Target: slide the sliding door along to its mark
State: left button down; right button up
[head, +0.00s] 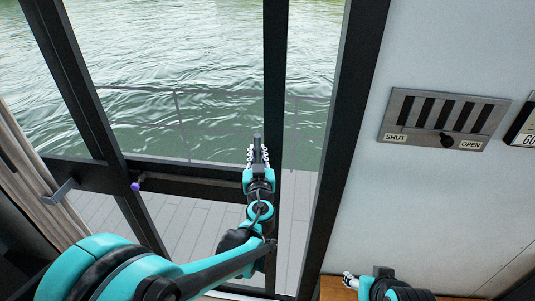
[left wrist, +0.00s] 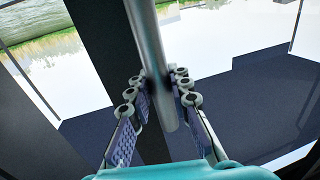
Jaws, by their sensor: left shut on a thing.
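The sliding door is a dark-framed glass panel with an upright dark stile (head: 275,60) near the middle of the head view. My left gripper (head: 258,150) is at this stile. In the left wrist view, my left gripper (left wrist: 160,95) is shut on an upright pale metal bar handle (left wrist: 150,50), with a finger on each side. In the head view the handle is mostly hidden by the gripper. My right gripper (head: 350,281) shows only partly at the bottom right, away from the door; its jaws are unclear. I cannot make out a mark for certain.
A dark post (head: 345,130) stands right of the stile, with a narrow gap between. A white wall carries a metal vent plate (head: 445,119) marked SHUT and OPEN. A small purple knob (head: 135,186) and a grey lever (head: 58,192) sit at left. Deck and water lie outside.

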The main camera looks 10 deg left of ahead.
pick_arm(q)
jog(key=shift+d, duration=0.55)
jog(key=c, duration=1.4)
grip_release()
jog(key=shift+o, duration=0.2)
jog(key=v, duration=1.2)
jog(key=shift+a, duration=0.15)
